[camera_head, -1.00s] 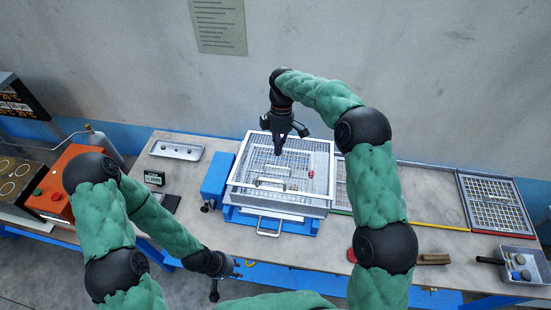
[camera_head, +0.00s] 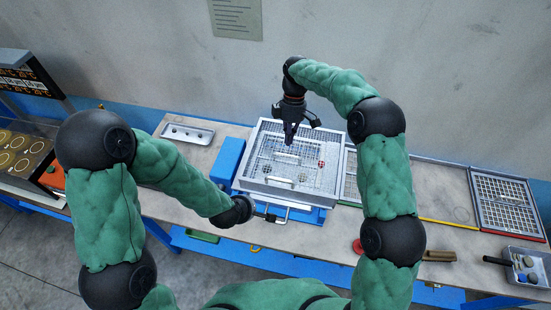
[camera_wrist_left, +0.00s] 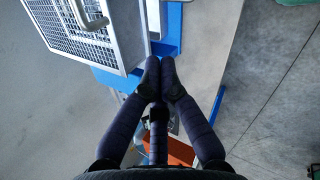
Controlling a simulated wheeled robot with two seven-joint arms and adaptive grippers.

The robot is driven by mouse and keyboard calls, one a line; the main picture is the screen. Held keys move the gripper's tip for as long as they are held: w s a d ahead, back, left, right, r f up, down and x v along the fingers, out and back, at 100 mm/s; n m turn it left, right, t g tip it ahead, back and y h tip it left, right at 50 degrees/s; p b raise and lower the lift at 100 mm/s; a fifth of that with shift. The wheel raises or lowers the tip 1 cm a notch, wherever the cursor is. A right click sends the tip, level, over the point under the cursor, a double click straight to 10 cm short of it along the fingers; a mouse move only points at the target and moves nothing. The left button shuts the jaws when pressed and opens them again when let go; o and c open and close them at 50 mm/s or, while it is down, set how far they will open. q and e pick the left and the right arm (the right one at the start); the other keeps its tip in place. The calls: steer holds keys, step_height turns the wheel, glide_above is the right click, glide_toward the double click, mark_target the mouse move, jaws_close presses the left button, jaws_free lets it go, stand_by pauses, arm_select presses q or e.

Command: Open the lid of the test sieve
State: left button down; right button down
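The test sieve (camera_head: 240,184) is a square metal frame on a blue base on the table. A mesh lid with a pale rim lies flat over it, with a bar handle (camera_head: 280,180) near its front side. My right gripper (camera_head: 289,141) points down over the rear part of the mesh, fingertips together; contact is unclear. My left gripper (camera_head: 270,217) is low at the sieve's front, by the front bar handle (camera_head: 287,214). In the left wrist view its fingertips (camera_wrist_left: 161,68) are together and empty, right of the sieve's corner and a handle (camera_wrist_left: 90,20).
A blue box (camera_head: 228,158) adjoins the sieve's left side. A metal tray (camera_head: 187,133) lies behind left. A mesh frame (camera_head: 505,202) and a grey bin (camera_head: 528,268) are at the right. A red round object (camera_head: 358,246) lies near the front edge. Bare tabletop shows right of centre.

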arm_select(q)
steer(key=w+d+r+n+t, duration=0.1)
steer(key=d+r+n+t, duration=0.15)
steer(key=r+n, duration=0.35)
steer(key=w+d+r+n+t, duration=0.1)
steer(key=d+r+n, duration=0.2)
steer(key=r+n, duration=0.3)
steer(key=w+d+f+n, duration=0.1)
steer(key=w+d+f, duration=0.2)
steer(key=w, duration=0.7)
steer(key=shift+d+f, duration=0.2)
steer(key=shift+d, duration=0.2)
stand_by(1.0)
arm_select(e)
steer(key=c, duration=1.1)
jaws_free()
